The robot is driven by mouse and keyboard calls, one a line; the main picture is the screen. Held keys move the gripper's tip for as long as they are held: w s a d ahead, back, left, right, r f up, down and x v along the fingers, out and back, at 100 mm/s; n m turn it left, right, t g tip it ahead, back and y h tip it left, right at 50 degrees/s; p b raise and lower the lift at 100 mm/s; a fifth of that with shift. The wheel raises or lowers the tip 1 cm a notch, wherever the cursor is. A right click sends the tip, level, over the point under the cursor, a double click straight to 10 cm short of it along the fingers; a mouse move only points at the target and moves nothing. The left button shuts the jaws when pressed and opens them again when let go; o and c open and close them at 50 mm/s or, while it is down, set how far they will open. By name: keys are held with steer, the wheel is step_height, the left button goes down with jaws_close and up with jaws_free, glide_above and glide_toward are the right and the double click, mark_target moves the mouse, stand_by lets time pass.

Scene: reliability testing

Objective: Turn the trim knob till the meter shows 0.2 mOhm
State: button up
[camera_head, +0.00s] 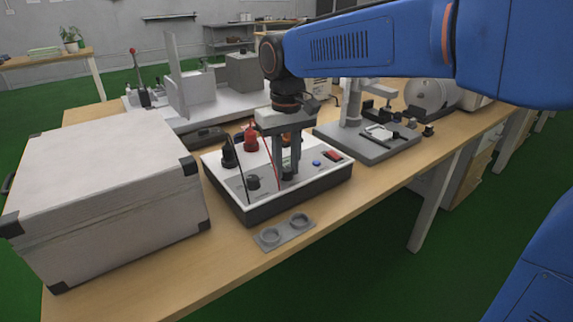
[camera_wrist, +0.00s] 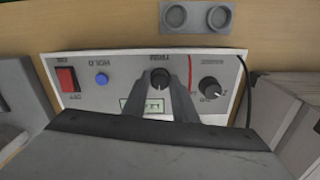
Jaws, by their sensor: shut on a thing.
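The meter box (camera_head: 310,193) sits on the bench with a white top panel. In the wrist view its panel (camera_wrist: 120,68) appears upside down. The black trim knob (camera_wrist: 160,78) is between the fingertips of my gripper (camera_wrist: 161,84), which is shut on it. In the head view my gripper (camera_head: 287,174) reaches straight down onto the panel and hides the trim knob. The small meter display (camera_wrist: 142,105) is partly covered by a finger; its digits are too small to read. A second black knob (camera_wrist: 210,87) stands beside the trim knob and also shows in the head view (camera_head: 253,182).
A red switch (camera_wrist: 66,79) and blue button (camera_wrist: 101,80) are on the panel. A large grey case (camera_head: 100,190) is close on the left. A two-ring holder (camera_head: 285,231) lies in front. A grey press stand (camera_head: 368,145) is right.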

mark_target(287, 169)
steer(key=n, duration=0.4)
steer(key=shift+n, duration=2.2)
steer(key=o, duration=1)
steer(key=shift+o, duration=0.2)
steer(key=shift+r, duration=0.1)
step_height(287, 169, up, 17)
steer(key=shift+r, duration=0.15)
